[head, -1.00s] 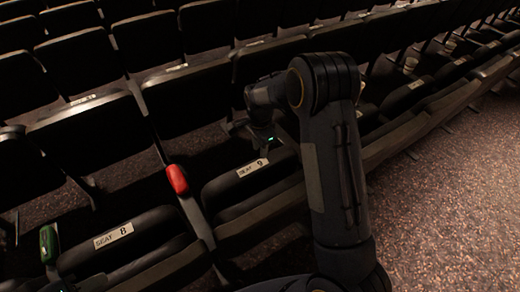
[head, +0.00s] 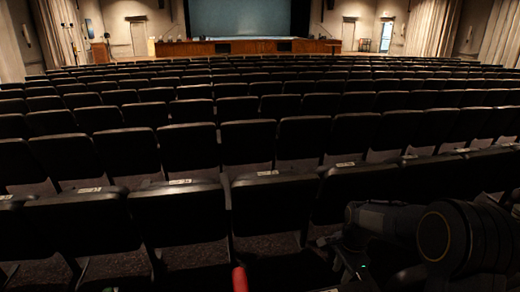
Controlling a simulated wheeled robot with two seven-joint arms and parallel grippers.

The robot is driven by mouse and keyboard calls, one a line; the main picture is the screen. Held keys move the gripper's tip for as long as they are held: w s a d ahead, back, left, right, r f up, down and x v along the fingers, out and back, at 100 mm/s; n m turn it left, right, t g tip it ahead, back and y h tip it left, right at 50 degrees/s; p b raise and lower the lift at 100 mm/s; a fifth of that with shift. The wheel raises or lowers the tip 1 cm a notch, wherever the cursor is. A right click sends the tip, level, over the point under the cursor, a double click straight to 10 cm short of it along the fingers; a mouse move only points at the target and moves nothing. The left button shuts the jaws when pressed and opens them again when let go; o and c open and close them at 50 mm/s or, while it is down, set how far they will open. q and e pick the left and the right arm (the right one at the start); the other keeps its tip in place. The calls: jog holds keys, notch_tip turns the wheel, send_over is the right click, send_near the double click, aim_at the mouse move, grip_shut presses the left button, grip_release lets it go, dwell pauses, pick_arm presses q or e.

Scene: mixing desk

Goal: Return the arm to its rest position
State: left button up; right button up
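My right arm comes in at the lower right of the head view, dark and bent, with its large round joint near the bottom edge. My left gripper is not in view. A red object (head: 240,279) shows at the bottom edge, left of my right gripper and apart from it.
Rows of dark seats (head: 180,213) fill the view, with narrow gaps between them. White labels (head: 267,173) sit on some seat backs. Far ahead are a stage (head: 245,47), a large screen (head: 250,18) and curtains (head: 503,35).

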jog(key=s+a+r+n+t+y, duration=0.1)
jog(key=s+r+n+t+y, duration=0.1)
jog(key=s+r+n, duration=0.6)
jog(key=s+a+r+n+t+y, duration=0.15)
jog(key=s+r, duration=0.45)
jog(key=s, duration=0.6)
jog(key=s+a+f+n+t, duration=0.1)
jog(key=s+a+n, duration=0.2)
jog(key=s, duration=0.5)
jog(key=shift+s+f+n+t, duration=0.25)
jog(key=shift+n+t, duration=0.1)
jog(key=shift+n, duration=0.2)
jog(key=shift+r, duration=0.2)
